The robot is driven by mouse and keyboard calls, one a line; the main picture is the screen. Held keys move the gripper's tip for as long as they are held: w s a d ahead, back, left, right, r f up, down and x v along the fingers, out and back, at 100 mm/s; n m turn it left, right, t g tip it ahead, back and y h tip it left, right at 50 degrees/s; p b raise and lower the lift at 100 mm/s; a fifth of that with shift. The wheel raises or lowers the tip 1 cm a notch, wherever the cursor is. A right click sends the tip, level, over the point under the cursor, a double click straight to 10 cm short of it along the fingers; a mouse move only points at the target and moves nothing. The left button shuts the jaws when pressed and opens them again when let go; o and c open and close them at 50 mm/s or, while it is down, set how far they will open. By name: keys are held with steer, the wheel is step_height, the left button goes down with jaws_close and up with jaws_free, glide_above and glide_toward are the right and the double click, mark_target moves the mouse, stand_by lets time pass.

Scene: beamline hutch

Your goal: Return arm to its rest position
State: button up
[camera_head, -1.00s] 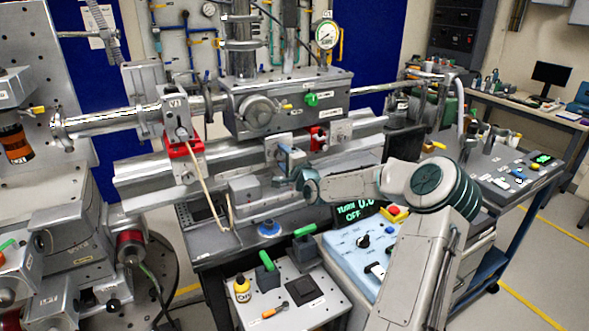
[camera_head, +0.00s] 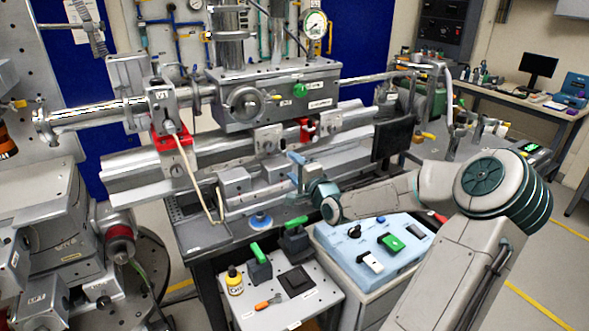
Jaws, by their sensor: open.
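My gripper (camera_head: 294,172) is at the end of my arm, in the middle of the view, in front of the steel beamline rail. Its bluish fingers point up and away, and I see nothing held between them. My arm reaches in from the lower right, bent at a large teal-ringed joint, and passes above the light blue control box (camera_head: 375,251). The gripper appears apart from the rail, though the exact gap is hard to judge.
The beamline chamber (camera_head: 277,95) and rail (camera_head: 140,172) lie behind the gripper. A dark monitor (camera_head: 393,139) stands right of the rail. Floor is open at far right.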

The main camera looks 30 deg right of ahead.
stand_by(0.4)
steer(key=s+a+f+n+g, duration=0.4)
steer(key=a+f+n+g, duration=0.45)
steer(key=a, duration=0.35)
steer(key=s+a+r+n+g, duration=0.2)
steer(key=s+a+n, duration=0.1)
steer(key=s, duration=0.6)
steer(key=s+a+r+n+g, duration=0.2)
steer(key=s+a+r+n, duration=0.1)
steer(key=s, duration=0.6)
steer(key=s+a+r+n+g, duration=0.2)
steer(key=s+a+n, duration=0.1)
steer(key=s, duration=0.6)
steer(key=shift+s+a+r+g+h+p, duration=0.2)
steer(key=shift+a+g+h+p, duration=0.15)
steer(key=shift+a, duration=0.3)
